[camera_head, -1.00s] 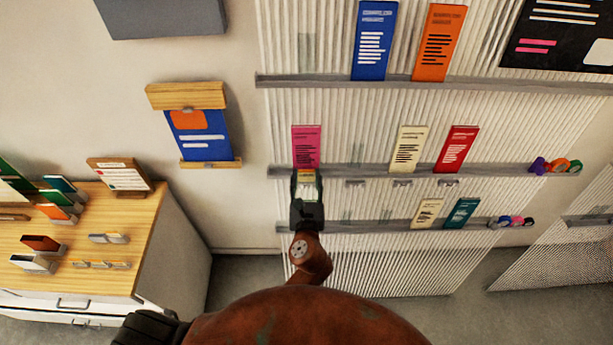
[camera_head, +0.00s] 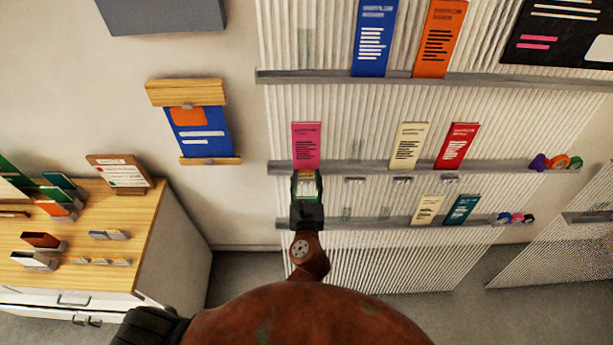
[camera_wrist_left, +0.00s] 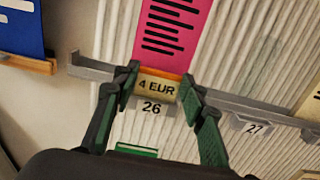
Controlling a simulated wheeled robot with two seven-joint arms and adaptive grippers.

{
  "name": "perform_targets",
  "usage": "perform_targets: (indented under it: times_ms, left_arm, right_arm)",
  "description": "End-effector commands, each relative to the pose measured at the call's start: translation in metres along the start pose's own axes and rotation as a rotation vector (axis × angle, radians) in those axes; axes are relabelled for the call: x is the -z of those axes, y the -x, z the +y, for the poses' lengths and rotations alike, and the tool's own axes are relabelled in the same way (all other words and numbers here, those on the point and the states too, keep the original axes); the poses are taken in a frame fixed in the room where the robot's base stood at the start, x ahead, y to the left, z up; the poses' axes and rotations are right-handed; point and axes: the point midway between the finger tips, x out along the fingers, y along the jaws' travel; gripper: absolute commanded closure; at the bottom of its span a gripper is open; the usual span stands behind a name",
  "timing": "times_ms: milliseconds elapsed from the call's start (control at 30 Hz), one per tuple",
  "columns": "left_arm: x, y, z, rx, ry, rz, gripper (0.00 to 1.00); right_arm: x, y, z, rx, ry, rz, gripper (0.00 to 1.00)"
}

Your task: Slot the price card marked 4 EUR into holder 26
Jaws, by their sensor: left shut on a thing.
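The price card marked 4 EUR (camera_wrist_left: 157,87) is a small cream card with an orange top edge, between the fingers of my left gripper (camera_wrist_left: 160,95). In the wrist view it stands directly above the number 26 of holder 26 (camera_wrist_left: 151,109), in front of the shelf rail. I cannot tell how deep it sits in the holder. In the head view my left gripper (camera_head: 306,181) is at the left end of the middle rail, shut on the card, just below a pink leaflet (camera_head: 306,146). My right gripper is not in view.
Holder 27 (camera_wrist_left: 253,127) is to the right on the same rail (camera_head: 375,168). Cream (camera_head: 409,146) and red (camera_head: 457,147) leaflets stand farther right. A blue poster on a wooden hanger (camera_head: 201,134) is at left, above a wooden-topped cabinet (camera_head: 150,235).

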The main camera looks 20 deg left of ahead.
Motion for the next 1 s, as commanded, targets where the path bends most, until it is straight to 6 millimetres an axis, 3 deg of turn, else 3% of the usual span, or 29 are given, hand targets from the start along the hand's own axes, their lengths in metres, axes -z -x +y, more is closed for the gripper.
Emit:
perform_targets:
  times_ms: [300, 333, 600, 800, 1000]
  left_arm:
    - [0.0003, 0.0001, -0.0001, 0.0, 0.0, 0.0, 0.71]
    - [0.0003, 0.0001, -0.0001, 0.0, 0.0, 0.0, 0.6]
    - [0.0003, 0.0001, -0.0001, 0.0, 0.001, 0.0, 0.42]
    - [0.0002, 0.0001, -0.0001, 0.0, 0.001, 0.0, 0.41]
    - [0.0003, 0.0001, -0.0001, 0.0, 0.001, 0.0, 0.28]
  right_arm:
    - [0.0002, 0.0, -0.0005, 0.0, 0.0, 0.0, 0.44]
    - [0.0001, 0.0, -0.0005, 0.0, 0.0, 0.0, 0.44]
    - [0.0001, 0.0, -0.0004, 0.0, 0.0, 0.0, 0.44]
    - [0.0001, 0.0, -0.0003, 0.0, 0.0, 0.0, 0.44]
    - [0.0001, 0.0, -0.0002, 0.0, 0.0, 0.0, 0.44]
